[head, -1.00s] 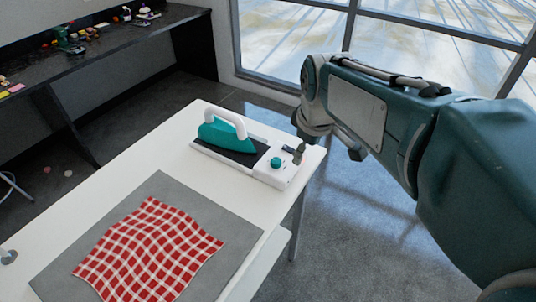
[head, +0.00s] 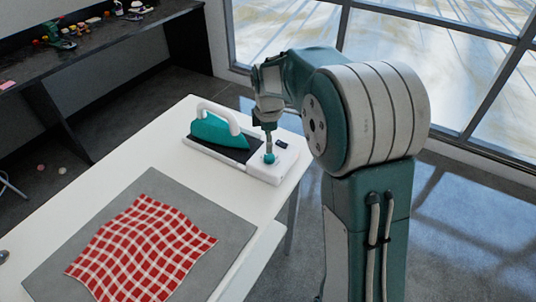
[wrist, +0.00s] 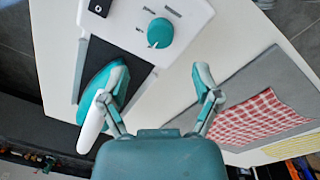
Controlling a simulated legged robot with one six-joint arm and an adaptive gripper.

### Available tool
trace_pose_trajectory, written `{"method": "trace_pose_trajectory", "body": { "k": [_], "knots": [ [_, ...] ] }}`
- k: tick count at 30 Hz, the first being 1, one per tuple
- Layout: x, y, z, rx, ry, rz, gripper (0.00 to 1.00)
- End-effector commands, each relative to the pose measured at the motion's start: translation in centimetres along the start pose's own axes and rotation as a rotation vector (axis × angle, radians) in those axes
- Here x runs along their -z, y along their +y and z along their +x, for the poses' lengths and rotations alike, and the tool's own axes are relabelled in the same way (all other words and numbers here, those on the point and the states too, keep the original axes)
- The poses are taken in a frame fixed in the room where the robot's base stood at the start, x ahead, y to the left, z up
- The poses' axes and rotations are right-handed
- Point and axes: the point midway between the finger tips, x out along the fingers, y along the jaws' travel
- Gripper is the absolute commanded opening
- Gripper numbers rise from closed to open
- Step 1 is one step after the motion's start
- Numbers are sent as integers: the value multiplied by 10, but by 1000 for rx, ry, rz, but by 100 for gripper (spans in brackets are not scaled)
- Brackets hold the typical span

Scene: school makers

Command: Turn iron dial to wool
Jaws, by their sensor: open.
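The iron's base (head: 270,175) is white with a dark resting plate, near the far right edge of the white table. A teal dial (head: 269,158) is on its right part. In the wrist view the dial (wrist: 160,32) is a round teal knob with a white mark and small labels around it, too small to read. The teal iron (head: 217,130) with a white handle rests on the plate. My gripper (head: 268,152) points down just over the dial in the head view. In the wrist view my gripper (wrist: 155,80) has its fingers wide apart with nothing between them; the dial lies beyond the fingertips.
A red checked cloth (head: 143,248) lies on a grey mat (head: 215,265) on the white table (head: 150,150). A dark bench (head: 100,55) with small items stands along the wall. The iron and its handle are close to my left finger in the wrist view.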

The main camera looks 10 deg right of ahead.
Motion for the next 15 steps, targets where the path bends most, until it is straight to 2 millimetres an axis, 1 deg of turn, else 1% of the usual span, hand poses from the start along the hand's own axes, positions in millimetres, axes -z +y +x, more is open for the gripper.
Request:
{"method": "trace_pose_trajectory", "body": {
  "k": [1, 3, 9, 12, 15],
  "knots": [
    [0, -1, 11, 5, -1, 1, 81],
    [0, -1, 24, 4, -1, 1, 81],
    [0, 0, 54, 2, -1, 2, 81],
    [0, -1, 62, 1, 0, 2, 81],
    [0, 0, 66, 0, 0, 2, 81]
  ]
}}
